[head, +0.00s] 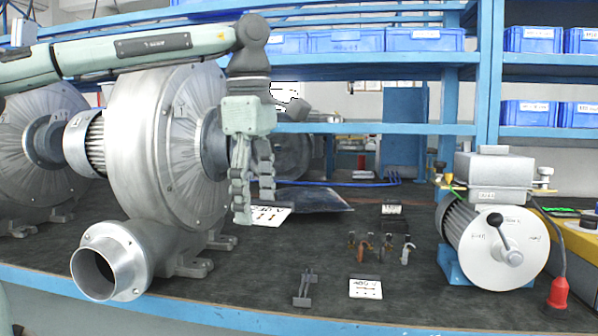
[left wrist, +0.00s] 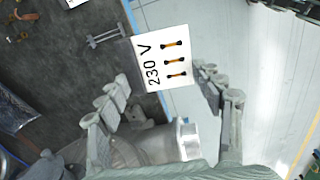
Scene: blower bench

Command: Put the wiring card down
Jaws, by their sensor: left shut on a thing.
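The wiring card (head: 268,215) is white, with orange and black marks. In the left wrist view the card (left wrist: 162,62) reads "230 V" and sits between the two fingers. My left gripper (head: 255,209) is shut on it, fingers pointing down, in front of the large blower (head: 160,140). The card appears to be above the bench (head: 300,255); the exact gap under it is unclear. A second white card (head: 365,288) lies on the bench front. My right gripper does not show clearly in either view.
A small grey bracket (head: 304,288) lies beside the second card. Several copper and grey clips (head: 367,248) stand behind it, with a small labelled piece (head: 391,208) farther back. The motor (head: 492,235) stands right. Bare dark mat lies between bracket and blower.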

